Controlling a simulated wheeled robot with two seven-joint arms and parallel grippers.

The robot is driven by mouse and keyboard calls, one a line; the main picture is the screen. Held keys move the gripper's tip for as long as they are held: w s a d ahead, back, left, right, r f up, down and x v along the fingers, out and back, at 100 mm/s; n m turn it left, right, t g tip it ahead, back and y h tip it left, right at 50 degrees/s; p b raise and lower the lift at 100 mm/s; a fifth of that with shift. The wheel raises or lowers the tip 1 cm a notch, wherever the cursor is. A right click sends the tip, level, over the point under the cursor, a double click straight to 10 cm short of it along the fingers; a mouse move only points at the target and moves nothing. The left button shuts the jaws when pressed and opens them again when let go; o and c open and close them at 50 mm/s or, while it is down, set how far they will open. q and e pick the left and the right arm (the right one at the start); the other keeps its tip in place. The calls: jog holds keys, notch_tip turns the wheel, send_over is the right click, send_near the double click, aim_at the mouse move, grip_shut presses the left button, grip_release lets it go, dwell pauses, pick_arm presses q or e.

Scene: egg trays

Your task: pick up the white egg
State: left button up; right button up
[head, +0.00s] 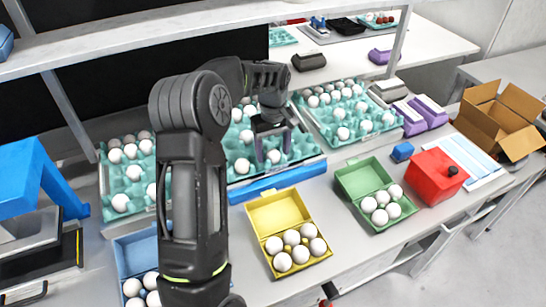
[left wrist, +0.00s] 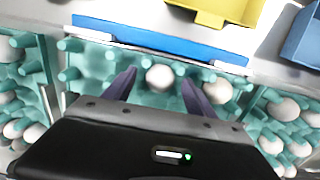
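White eggs sit in teal trays on the table. My left gripper (head: 273,158) reaches down over the middle teal tray (head: 309,169). In the left wrist view, the left gripper (left wrist: 159,82) is open, its two dark purple fingers spread. A white egg (left wrist: 159,77) shows between the fingertips; it also shows in the head view (head: 274,156) at the fingers. I cannot tell whether the fingers are level with it. Another white egg (left wrist: 217,91) lies just right of the fingers in the wrist view. My arm hides part of the trays. My right gripper is not in view.
A blue bar (head: 277,182) runs along the middle tray's front edge. A yellow carton (head: 281,212) and a green carton (head: 364,178), both with eggs, stand in front. A red box (head: 437,177) and a cardboard box (head: 503,115) are at right. A shelf frame stands behind.

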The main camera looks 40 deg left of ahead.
aim_at(273, 150)
pick_arm(q)
jog(key=c, duration=0.8)
jog(key=shift+o, duration=0.2)
notch_tip(273, 150, up, 6)
jog(key=p, duration=0.3)
jog(key=shift+f, duration=0.1)
notch_tip(273, 150, up, 4)
jog(key=shift+r, duration=0.1)
dwell(0.4)
